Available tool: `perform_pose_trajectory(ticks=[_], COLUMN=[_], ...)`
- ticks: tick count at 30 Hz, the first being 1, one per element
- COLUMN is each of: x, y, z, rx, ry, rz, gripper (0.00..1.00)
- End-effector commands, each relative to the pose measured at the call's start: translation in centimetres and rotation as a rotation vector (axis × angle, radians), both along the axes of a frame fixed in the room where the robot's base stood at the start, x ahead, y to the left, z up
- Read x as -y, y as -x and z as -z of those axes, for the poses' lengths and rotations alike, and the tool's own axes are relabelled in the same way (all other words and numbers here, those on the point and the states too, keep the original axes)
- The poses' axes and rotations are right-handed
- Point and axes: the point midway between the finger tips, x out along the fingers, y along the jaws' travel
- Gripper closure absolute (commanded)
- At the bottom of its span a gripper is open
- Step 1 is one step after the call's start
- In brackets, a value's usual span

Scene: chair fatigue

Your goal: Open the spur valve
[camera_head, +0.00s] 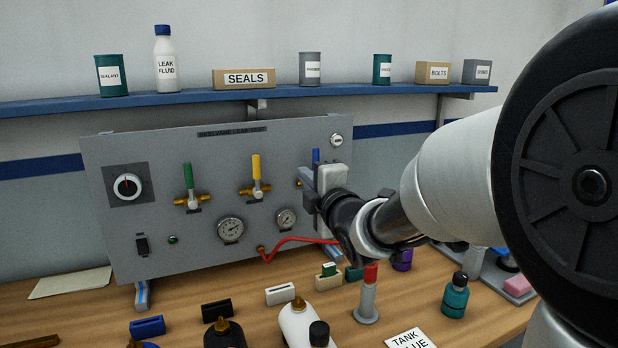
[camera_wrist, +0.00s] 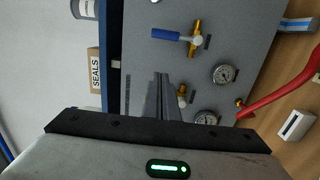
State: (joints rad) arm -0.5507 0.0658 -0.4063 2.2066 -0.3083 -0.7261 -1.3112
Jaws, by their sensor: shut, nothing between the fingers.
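The grey panel (camera_head: 215,160) carries valves with a green handle (camera_head: 189,175), a yellow handle (camera_head: 256,166) and a blue handle (camera_head: 316,157). All three handles point up, across their brass bodies. Labels by them are too small to read, so I cannot tell which is the spur valve. My gripper (camera_head: 307,178) is shut and empty in front of the panel, overlapping the blue valve in the head view. In the wrist view, my shut fingers (camera_wrist: 162,82) partly cover a brass valve body (camera_wrist: 182,96); the blue handle (camera_wrist: 166,34) is clear above them.
Two gauges (camera_head: 231,230) (camera_head: 286,219) and a red hose (camera_head: 300,240) sit low on the panel. The bench (camera_head: 185,297) in front holds bottles, small blocks and a red-topped grey post (camera_head: 367,300). A blue shelf (camera_head: 200,98) with cans and boxes runs above.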

Motion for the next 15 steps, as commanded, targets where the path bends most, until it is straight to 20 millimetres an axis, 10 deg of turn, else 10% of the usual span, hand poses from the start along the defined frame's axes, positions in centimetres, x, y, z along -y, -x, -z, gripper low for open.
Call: perform_pose_trajectory(ticks=[9, 15], x=[-2.3, 0.4], y=[-6.5, -7.8], z=[0.1, 0.0], rx=[-0.001, 0.000], ry=[0.004, 0.002], rz=[0.000, 0.003], gripper=[1.00, 1.00])
